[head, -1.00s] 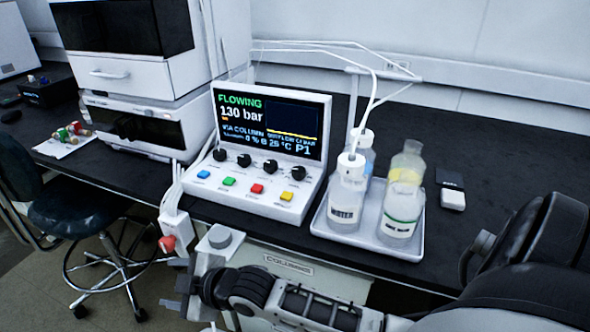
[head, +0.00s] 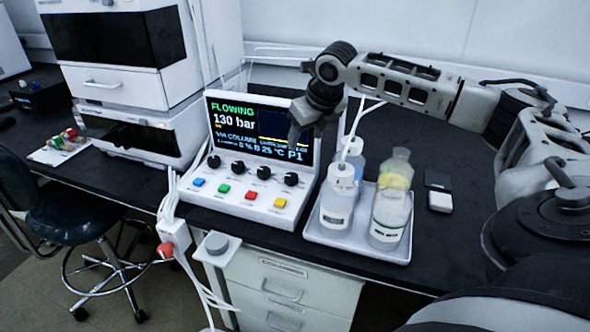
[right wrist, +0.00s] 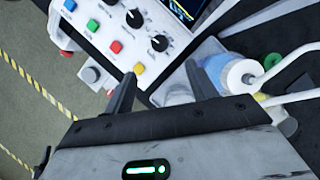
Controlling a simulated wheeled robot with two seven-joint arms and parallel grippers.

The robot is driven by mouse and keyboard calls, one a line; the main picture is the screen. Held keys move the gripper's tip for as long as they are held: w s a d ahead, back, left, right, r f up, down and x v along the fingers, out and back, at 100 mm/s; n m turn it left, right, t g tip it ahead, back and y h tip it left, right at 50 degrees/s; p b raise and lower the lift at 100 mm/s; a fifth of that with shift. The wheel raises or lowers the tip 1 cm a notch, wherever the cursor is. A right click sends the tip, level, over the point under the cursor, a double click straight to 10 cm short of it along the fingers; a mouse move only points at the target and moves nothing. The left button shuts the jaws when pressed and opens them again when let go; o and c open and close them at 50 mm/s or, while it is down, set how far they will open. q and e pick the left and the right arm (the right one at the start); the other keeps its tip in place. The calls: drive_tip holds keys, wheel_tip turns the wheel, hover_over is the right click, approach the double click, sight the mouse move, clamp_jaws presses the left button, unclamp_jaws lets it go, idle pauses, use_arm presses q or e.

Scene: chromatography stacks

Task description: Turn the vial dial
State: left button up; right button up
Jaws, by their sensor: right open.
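The white control console (head: 240,210) stands on the bench with a row of several black dials below its screen. I cannot read the dial labels, so I cannot tell which is the vial dial. The dials include the leftmost (head: 214,161) and the rightmost (head: 291,179); in the right wrist view, the rightmost (right wrist: 158,42) is just beyond my fingertips. My right gripper (head: 304,125) is open and empty, fingers down, in front of the screen's right side and above the dials, touching none. Its spread fingers also show in the right wrist view (right wrist: 160,72). My left gripper is out of view.
Coloured buttons, such as the yellow one (head: 280,203), lie in front of the dials. A tray (head: 370,256) with several bottles stands right of the console under my arm. Thin tubes hang near the gripper. A small grey round knob (head: 216,243) sits at the bench's front edge.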

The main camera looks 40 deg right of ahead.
sight(292, 177)
drive_tip(key=x, duration=1)
drive_tip(key=s+x, duration=0.1)
drive_tip(key=x, duration=0.4)
drive_tip(key=shift+w+a+f+b, duration=0.1)
drive_tip(key=shift+a+f+b, duration=0.05)
drive_tip(key=shift+f+b, duration=0.2)
drive_tip(key=c, duration=1)
